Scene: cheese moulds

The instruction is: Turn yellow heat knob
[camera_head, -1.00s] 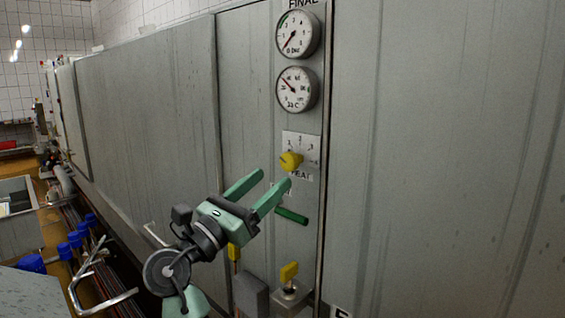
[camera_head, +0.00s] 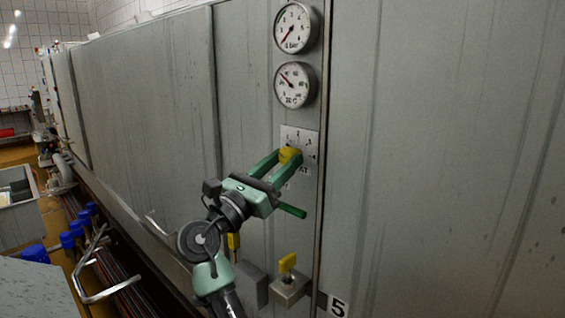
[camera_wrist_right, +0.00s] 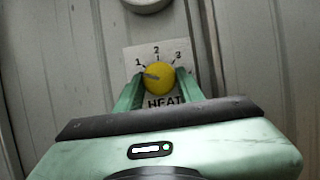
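The round yellow heat knob (camera_head: 290,154) sits on a white plate on the grey panel, below two gauges. In the right wrist view the knob (camera_wrist_right: 159,78) shows a dark pointer line directed left, near the 1; the plate reads 1, 2, 3 and HEAT. My right gripper (camera_head: 286,160) is at the knob, its green fingers on either side of it. In the right wrist view the gripper (camera_wrist_right: 158,82) looks open, with the knob between the fingertips; whether they touch it is hard to tell. My left gripper is not in view.
A pressure gauge (camera_head: 296,28) and a temperature gauge (camera_head: 294,85) are above the knob. A green lever (camera_head: 292,211) sticks out just below my right gripper. A yellow valve handle (camera_head: 287,262) is lower down. Pipes with blue caps (camera_head: 72,239) run at the left.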

